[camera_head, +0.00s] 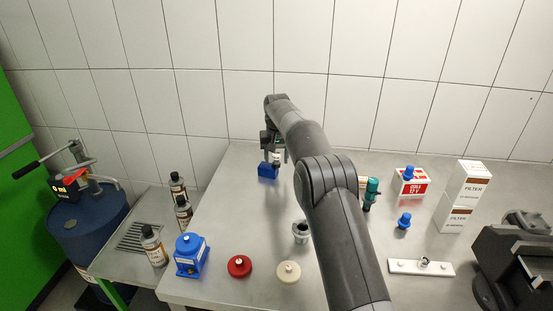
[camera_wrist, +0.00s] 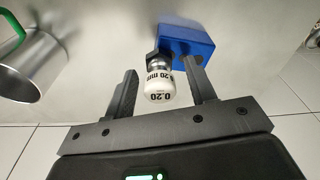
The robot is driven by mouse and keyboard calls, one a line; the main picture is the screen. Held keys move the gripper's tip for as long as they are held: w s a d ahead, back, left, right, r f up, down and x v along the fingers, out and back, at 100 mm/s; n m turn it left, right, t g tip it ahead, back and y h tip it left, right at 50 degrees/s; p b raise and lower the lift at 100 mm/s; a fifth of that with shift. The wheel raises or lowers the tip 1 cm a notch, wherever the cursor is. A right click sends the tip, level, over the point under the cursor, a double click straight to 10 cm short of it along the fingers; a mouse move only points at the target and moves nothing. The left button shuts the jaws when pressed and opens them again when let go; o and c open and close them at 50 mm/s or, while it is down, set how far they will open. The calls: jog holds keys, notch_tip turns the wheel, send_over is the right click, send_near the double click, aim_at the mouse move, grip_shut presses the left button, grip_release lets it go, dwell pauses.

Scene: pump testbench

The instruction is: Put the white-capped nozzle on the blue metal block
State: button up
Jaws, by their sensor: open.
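The blue metal block (camera_head: 268,172) sits on the table near its back edge, below my gripper (camera_head: 272,146). The block also shows at the top of the wrist view (camera_wrist: 190,42). The white-capped nozzle (camera_wrist: 158,92), marked 0.20 mm, has its dark metal base against the left part of the block in the wrist view. In the head view the white cap (camera_head: 276,157) shows at the block's top right. The nozzle looks seated on the block, but the exact contact is hidden. My gripper (camera_wrist: 161,68) is open, with one finger on each side of the nozzle.
On the table are a blue canister (camera_head: 191,256), red disc (camera_head: 239,266), cream disc (camera_head: 288,272), grey fitting (camera_head: 300,232) and filter boxes (camera_head: 462,198). Dark bottles (camera_head: 153,246) stand left.

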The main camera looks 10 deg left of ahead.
aim_at(277, 155)
jog(key=r, duration=0.4)
jog(key=s+r, duration=0.1)
jog(key=r, duration=0.6)
jog(key=shift+s+d+r, duration=0.15)
jog(key=shift+r, duration=0.2)
jog(key=s+d+r+t, duration=0.1)
jog(key=s+d+r, duration=0.85)
jog(key=r, duration=0.25)
jog(key=s+d+r+m+t, duration=0.1)
jog(key=s+d+r, duration=0.2)
jog(key=s+d, duration=0.75)
jog(key=s+d+f, duration=0.2)
jog(key=s+f, duration=0.2)
jog(key=s, duration=0.5)
jog(key=s+d+f+m+t, duration=0.1)
jog(key=s+f, duration=0.3)
jog(key=s, duration=0.6)
jog(key=s+d+f+t, duration=0.1)
jog(key=s+d+f, duration=0.2)
jog(key=s, duration=0.7)
jog(key=shift+s+d+f+m, duration=0.2)
jog(key=shift+d+f+m, duration=0.15)
jog(key=shift+f, duration=0.45)
jog(key=shift+r, duration=0.1)
